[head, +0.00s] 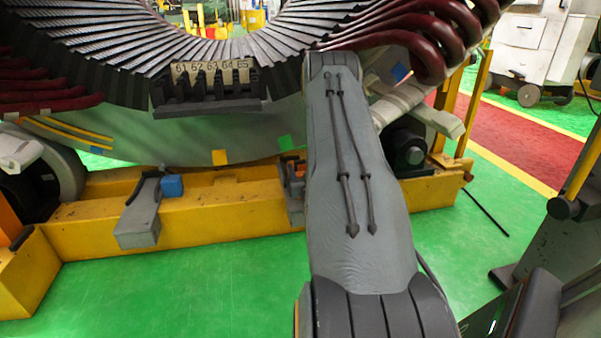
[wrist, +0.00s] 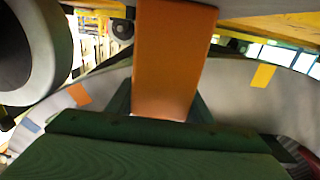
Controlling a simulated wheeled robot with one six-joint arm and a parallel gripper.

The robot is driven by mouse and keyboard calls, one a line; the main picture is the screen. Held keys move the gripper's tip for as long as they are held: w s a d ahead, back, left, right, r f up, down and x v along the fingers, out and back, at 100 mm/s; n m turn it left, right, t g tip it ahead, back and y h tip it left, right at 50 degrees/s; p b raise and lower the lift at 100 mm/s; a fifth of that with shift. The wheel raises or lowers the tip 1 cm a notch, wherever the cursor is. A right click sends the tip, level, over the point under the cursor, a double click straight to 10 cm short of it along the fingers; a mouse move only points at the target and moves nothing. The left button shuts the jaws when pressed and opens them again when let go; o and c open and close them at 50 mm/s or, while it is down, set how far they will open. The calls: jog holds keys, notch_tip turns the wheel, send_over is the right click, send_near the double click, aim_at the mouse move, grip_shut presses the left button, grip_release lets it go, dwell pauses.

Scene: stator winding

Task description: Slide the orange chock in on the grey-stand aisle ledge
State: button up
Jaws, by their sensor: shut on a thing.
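The orange chock (wrist: 174,58) fills the upper middle of the wrist view. My gripper (wrist: 160,108) is shut on it, with a dark green finger at each side of its near end. In the head view my arm hides the gripper. A small orange piece (head: 298,169) shows there just left of my arm, by a grey bracket (head: 293,205) on the yellow base; I cannot tell whether it is the held chock. I cannot make out for certain which surface is the grey-stand aisle ledge.
The large stator ring (head: 200,140) stands over the yellow base (head: 230,215). A blue block (head: 172,186) sits by another grey bracket (head: 140,220). A dark roller (head: 407,145) is right of my arm. Green floor (head: 200,285) in front is clear.

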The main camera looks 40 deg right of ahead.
jog(key=shift+b+x, duration=0.9)
jog(key=shift+x, duration=1.7)
jog(key=o, duration=1.2)
jog(key=shift+o, duration=0.2)
jog(key=shift+s, duration=0.1)
jog(key=shift+p+v, duration=2.05)
jog(key=shift+v, duration=1.75)
jog(key=shift+a, duration=0.1)
